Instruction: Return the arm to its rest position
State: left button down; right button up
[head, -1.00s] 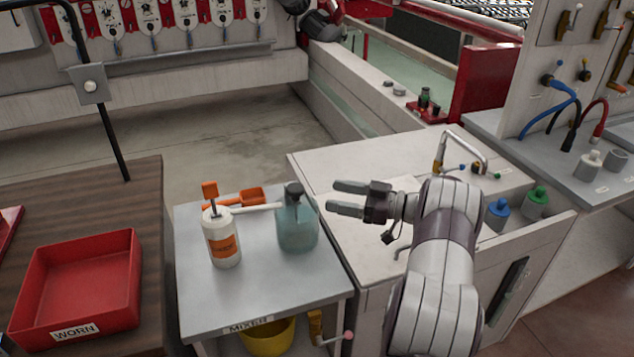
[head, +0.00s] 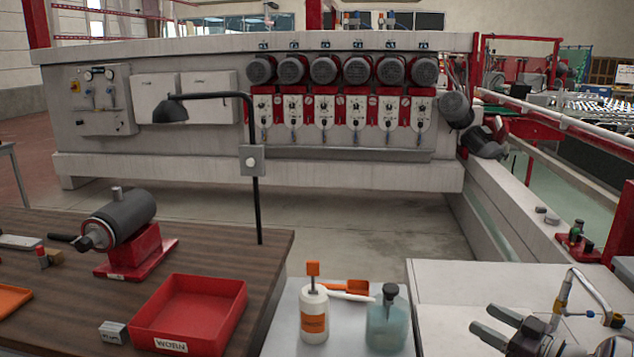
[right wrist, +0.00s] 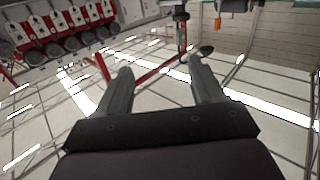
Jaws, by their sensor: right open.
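My right gripper (head: 498,333) is at the lower right of the head view, above the white cabinet top. Its two fingers are apart and point left, with nothing between them. In the right wrist view the open fingers (right wrist: 160,85) stand apart against the ceiling and the upside-down row of machine motors. Most of my right arm is cut off by the lower edge of the head view. My left gripper does not show.
A grey side table holds an orange-labelled white bottle (head: 314,318), a teal bottle (head: 387,325) and an orange scoop (head: 355,286). A metal faucet (head: 585,295) rises close by the right gripper. A red bin (head: 190,312) and a lamp (head: 200,100) are on the left bench.

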jog(key=w+a+r+m+g+h+p, duration=0.1)
jog(key=w+a+r+m+h+p, duration=0.15)
jog(key=w+a+m+h, duration=0.4)
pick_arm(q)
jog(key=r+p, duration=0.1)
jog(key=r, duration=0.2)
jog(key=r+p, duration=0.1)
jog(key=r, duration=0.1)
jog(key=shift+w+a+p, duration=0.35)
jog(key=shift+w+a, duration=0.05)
pick_arm(e)
jog(key=s+a+f+g+h, duration=0.1)
jog(key=s+a+g, duration=0.3)
jog(key=s, duration=0.5)
jog(key=s+a+f+g+h, duration=0.1)
jog(key=s+a+f+g, duration=0.2)
jog(key=s+a, duration=0.5)
jog(key=s+a+f+g+h, duration=0.1)
jog(key=s+a+g, duration=0.4)
jog(key=s, duration=0.7)
jog(key=shift+a+f+g, duration=0.4)
jog(key=shift+f, duration=0.05)
jog(key=shift+m, duration=0.25)
jog(key=shift+c, duration=0.3)
